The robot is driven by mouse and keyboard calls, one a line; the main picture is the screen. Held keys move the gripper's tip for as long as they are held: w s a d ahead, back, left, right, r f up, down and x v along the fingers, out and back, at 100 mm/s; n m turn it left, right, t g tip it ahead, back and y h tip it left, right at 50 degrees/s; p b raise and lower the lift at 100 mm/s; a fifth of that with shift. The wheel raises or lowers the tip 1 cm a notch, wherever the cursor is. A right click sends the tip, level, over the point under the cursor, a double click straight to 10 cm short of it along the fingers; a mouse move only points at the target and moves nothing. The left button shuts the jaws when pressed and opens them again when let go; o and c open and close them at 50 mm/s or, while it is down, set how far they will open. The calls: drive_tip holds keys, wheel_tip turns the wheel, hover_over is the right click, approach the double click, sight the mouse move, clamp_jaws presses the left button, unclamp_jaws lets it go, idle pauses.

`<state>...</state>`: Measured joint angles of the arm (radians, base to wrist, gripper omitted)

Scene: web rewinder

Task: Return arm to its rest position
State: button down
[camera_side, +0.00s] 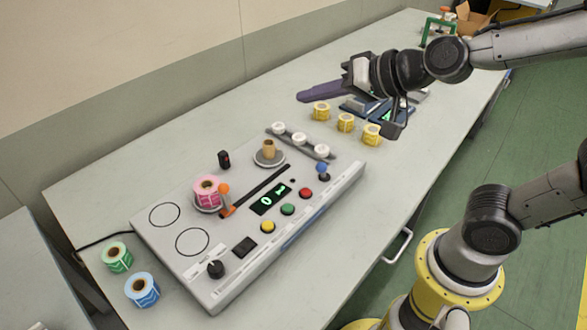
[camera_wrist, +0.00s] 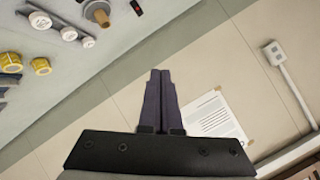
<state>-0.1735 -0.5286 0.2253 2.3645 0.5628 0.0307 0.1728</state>
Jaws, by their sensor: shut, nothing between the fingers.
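My gripper (camera_side: 301,97) is held up above the far part of the table in the side view, its purple fingers pointing left toward the wall. In the wrist view the gripper fingers (camera_wrist: 160,76) lie side by side, shut, with nothing between them. The gripper touches nothing that I can see. The rewinder (camera_side: 222,274) stands on the table below and to the left of the gripper in the side view, with a pink label roll (camera_side: 206,190) on one of its spindles. Part of the rewinder shows at the top of the wrist view.
Yellow rolls (camera_side: 345,122) stand behind the rewinder, by a dark blue device (camera_side: 362,107). Green (camera_side: 116,257) and blue (camera_side: 142,289) rolls stand at the near left. The wall carries a paper sheet (camera_wrist: 212,118) and a white box (camera_wrist: 274,53). The table's left back is bare.

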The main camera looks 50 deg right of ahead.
drive_tip(key=s+d+f+n+g+h, duration=0.1)
drive_tip(key=s+d+f+n+g, duration=0.1)
drive_tip(key=s, duration=0.6)
drive_tip(key=s+d+f+n+g+h, duration=0.1)
drive_tip(key=s+d+f+n+g, duration=0.2)
drive_tip(key=s, duration=0.6)
drive_tip(key=shift+d+f+n+g, duration=0.15)
drive_tip(key=shift+d+n+g, duration=0.45)
drive_tip(key=shift+n, duration=0.1)
